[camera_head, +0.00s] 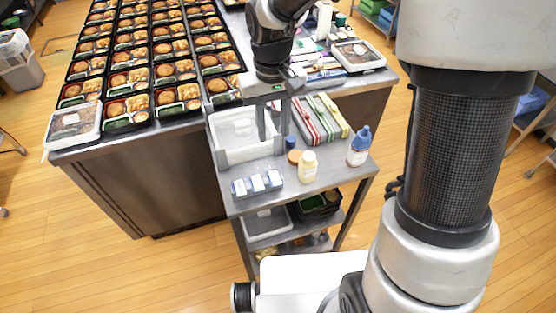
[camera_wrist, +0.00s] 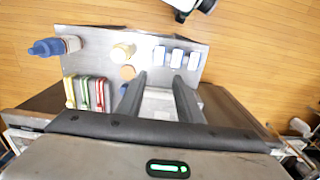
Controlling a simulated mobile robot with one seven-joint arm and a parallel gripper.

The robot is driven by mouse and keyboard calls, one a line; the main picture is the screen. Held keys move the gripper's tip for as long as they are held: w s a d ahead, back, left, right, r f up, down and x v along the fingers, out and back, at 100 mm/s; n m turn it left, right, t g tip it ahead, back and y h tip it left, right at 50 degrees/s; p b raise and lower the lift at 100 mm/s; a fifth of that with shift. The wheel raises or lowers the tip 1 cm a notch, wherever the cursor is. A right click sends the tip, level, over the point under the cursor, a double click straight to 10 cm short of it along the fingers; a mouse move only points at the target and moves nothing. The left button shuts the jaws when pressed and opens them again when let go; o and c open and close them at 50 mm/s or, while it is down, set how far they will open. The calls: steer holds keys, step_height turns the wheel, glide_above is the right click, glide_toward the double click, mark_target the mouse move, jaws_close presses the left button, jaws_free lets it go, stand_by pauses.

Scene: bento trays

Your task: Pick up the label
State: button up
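Three white labels (camera_head: 257,183) sit in a row in a blue holder (camera_head: 246,193) at the front left of the steel cart top. They also show in the wrist view as white blocks (camera_wrist: 176,58), beyond the fingertips and a little to the right. My gripper (camera_head: 274,130) points down over the right part of the white bin, behind the labels and apart from them. Its two fingers stand apart with nothing between them, as the wrist view (camera_wrist: 160,76) also shows.
The white bin (camera_head: 216,140) stands behind the labels. A cream bottle (camera_head: 308,167), a blue-and-white bottle (camera_head: 359,147) and a brown round item (camera_head: 294,156) stand to the right. Red, green and yellow packs (camera_head: 322,118) lie behind them. Bento trays fill the counter at the back left.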

glide_above(274, 178)
step_height(274, 178, down, 11)
steer(key=shift+s+f, duration=0.1)
steer(key=shift+w+f, duration=0.2)
steer(key=shift+f, duration=2.85)
steer(key=shift+f, duration=0.1)
steer(key=shift+c, duration=0.2)
steer(key=c, duration=0.6)
